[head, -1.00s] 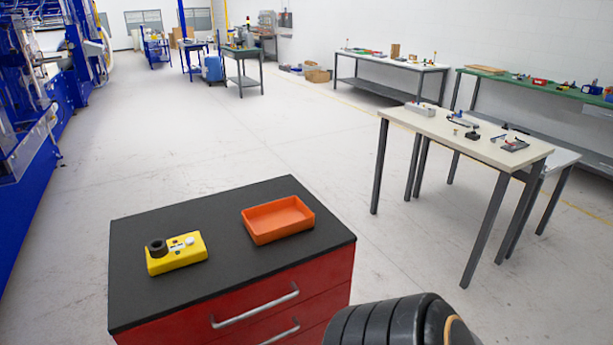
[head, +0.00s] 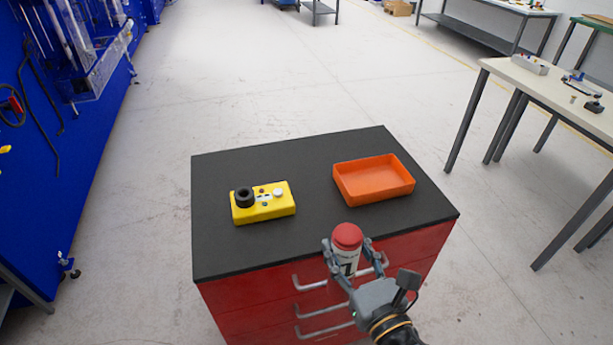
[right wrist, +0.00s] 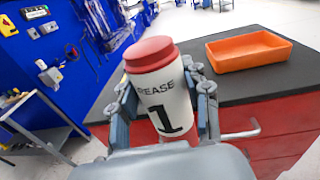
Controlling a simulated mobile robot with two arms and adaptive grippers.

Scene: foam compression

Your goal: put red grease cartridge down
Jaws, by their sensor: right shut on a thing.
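The grease cartridge (head: 346,245) has a red cap and a white body with "GREASE" and a "1" on it. My right gripper (head: 347,250) is shut around its body and holds it roughly upright, at the front edge of the black cabinet top (head: 295,165). In the right wrist view the cartridge (right wrist: 165,95) stands between the two fingers of the gripper (right wrist: 165,105), cap up. Its lower end is hidden by the gripper. My left gripper is not in view.
An orange tray (head: 374,194), empty, sits on the right of the cabinet top. A yellow device (head: 264,212) with a black ring lies on the left. The black surface between them is bare. A red drawer front with handles (head: 320,283) faces me. A table (head: 540,85) stands at right.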

